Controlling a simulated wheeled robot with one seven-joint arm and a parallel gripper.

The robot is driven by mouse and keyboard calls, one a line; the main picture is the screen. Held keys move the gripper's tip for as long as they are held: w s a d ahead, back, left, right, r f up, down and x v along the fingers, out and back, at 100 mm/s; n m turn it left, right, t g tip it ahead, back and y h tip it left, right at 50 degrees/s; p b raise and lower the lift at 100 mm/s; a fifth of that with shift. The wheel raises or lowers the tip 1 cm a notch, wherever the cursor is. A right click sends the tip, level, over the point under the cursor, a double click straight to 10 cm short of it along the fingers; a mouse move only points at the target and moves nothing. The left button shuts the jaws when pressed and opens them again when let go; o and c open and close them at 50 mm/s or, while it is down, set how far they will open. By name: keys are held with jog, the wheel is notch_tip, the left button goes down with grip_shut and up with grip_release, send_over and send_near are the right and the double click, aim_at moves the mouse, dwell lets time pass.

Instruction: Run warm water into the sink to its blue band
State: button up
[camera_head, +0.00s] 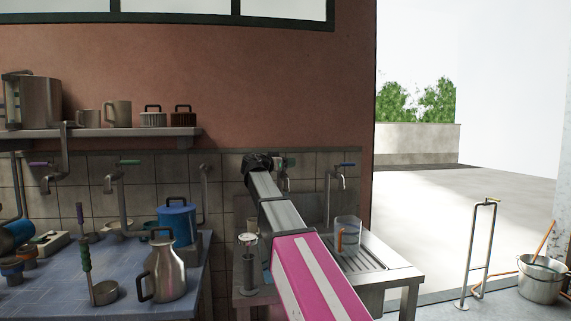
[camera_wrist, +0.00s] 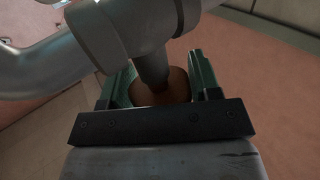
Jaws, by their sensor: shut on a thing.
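My gripper (camera_head: 274,163) reaches over the sink unit to the left tap (camera_head: 284,184) on the tiled wall. In the wrist view, the gripper's green fingers (camera_wrist: 161,82) stand on either side of a brown-orange tap knob (camera_wrist: 160,92) and are shut on it, below a grey metal pipe (camera_wrist: 130,30). The right tap (camera_head: 341,180) has a blue handle and stands free. The metal sink unit (camera_head: 402,272) has a ribbed drainboard on its right. My arm hides most of the basin. The blue band, the water level and any flow from the left tap cannot be seen.
A clear jug (camera_head: 348,231) with an orange handle stands on the drainboard. A small metal gauge-topped stand (camera_head: 248,262) is at the sink's front left. A blue worktop (camera_head: 205,293) holds a steel jug (camera_head: 166,270) and a blue canister (camera_head: 177,222).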

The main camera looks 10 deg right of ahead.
jog(key=m+g+h, duration=0.1)
jog(key=m+g, duration=0.1)
jog(key=g, duration=0.1)
jog(key=m+g+h, duration=0.1)
jog(key=m+g, duration=0.1)
jog(key=g, duration=0.1)
jog(key=shift+m+g+h, duration=0.4)
jog(key=shift+s+m+g, duration=0.2)
jog(key=shift+m+g, duration=0.85)
jog(key=shift+g, duration=0.6)
jog(key=shift+s+m+g, duration=0.15)
jog(key=shift+m+g, duration=0.9)
jog(key=shift+g, duration=0.6)
jog(key=o, duration=0.9)
jog(key=shift+o, duration=0.2)
jog(key=w+a, duration=0.1)
jog(key=a, duration=0.6)
jog(key=shift+w, duration=0.25)
